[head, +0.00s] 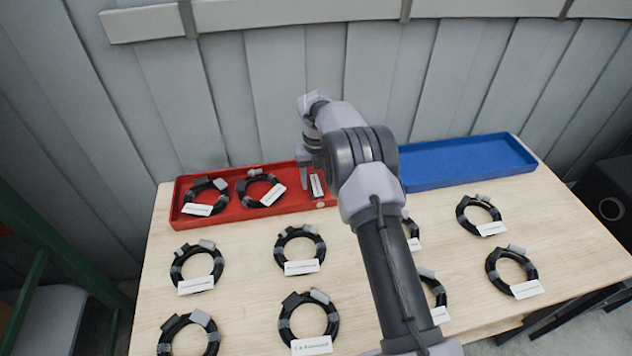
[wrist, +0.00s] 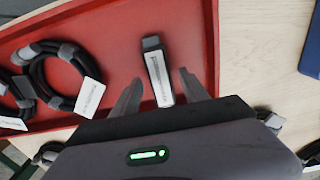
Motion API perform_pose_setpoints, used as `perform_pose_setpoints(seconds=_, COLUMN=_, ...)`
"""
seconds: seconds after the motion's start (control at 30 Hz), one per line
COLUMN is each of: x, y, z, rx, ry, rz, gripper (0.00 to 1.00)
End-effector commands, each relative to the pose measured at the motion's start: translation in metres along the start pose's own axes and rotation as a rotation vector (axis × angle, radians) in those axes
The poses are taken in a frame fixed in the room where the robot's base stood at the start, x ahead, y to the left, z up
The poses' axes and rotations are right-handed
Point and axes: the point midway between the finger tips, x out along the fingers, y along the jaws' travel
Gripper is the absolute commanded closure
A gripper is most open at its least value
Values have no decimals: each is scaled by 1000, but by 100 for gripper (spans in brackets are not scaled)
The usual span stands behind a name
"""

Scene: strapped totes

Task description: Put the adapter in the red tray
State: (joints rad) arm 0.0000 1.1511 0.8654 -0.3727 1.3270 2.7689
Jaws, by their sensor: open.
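The adapter (head: 317,186) is a small dark piece with a white label, at the right part of the red tray (head: 230,217). In the wrist view the adapter (wrist: 156,72) appears to lie on the red tray floor (wrist: 105,45), its grey plug end pointing away from me. My gripper (head: 308,180) is over that part of the tray. In the wrist view my gripper (wrist: 160,90) is open, with one finger on each side of the adapter's near end and a gap on both sides.
Two labelled coiled cables (head: 205,197) (head: 261,188) lie in the red tray's left part. Several more coils (head: 303,247) lie in rows on the wooden table (head: 245,280). An empty-looking blue tray (head: 470,163) stands at the back right. A grey wall (head: 270,90) rises behind.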

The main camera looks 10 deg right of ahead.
Motion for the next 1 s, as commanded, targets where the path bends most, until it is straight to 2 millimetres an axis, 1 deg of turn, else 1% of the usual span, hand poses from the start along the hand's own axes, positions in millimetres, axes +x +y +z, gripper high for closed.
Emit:
perform_pose_setpoints(seconds=0.03, x=-20, y=0, z=1, rx=0, ry=-4, rz=0, gripper=48)
perform_pose_setpoints(seconds=0.1, x=-42, y=0, z=1, rx=0, ry=-4, rz=0, gripper=48)
perform_pose_setpoints(seconds=0.2, x=-70, y=0, z=1, rx=0, ry=-3, rz=0, gripper=48)
perform_pose_setpoints(seconds=0.3, x=-90, y=0, z=0, rx=0, ry=-1, rz=0, gripper=48)
perform_pose_setpoints(seconds=0.47, x=-112, y=0, z=-1, rx=-25, ry=-7, rz=1, gripper=48)
perform_pose_setpoints(seconds=0.53, x=-142, y=2, z=-8, rx=-141, ry=-32, rz=8, gripper=48)
perform_pose_setpoints(seconds=0.57, x=-161, y=3, z=-14, rx=-228, ry=-49, rz=10, gripper=48)
perform_pose_setpoints(seconds=0.6, x=-191, y=6, z=-27, rx=-374, ry=-80, rz=12, gripper=48)
perform_pose_setpoints(seconds=0.67, x=-239, y=10, z=-57, rx=-638, ry=-133, rz=4, gripper=48)
perform_pose_setpoints(seconds=0.7, x=-267, y=13, z=-82, rx=-823, ry=-173, rz=-10, gripper=48)
perform_pose_setpoints(seconds=0.77, x=-302, y=17, z=-124, rx=-1098, ry=-229, rz=-46, gripper=48)
perform_pose_setpoints(seconds=0.8, x=-321, y=20, z=-154, rx=-1279, ry=-265, rz=-80, gripper=48)
perform_pose_setpoints(seconds=0.87, x=-340, y=24, z=-203, rx=-1548, ry=-316, rz=-147, gripper=48)
perform_pose_setpoints(seconds=0.9, x=-346, y=26, z=-236, rx=-1723, ry=-344, rz=-200, gripper=48)
perform_pose_setpoints(seconds=0.97, x=-348, y=30, z=-282, rx=-1970, ry=-376, rz=-293, gripper=48)
perform_pose_setpoints(seconds=1.0, x=-345, y=32, z=-310, rx=-2119, ry=-389, rz=-359, gripper=48)
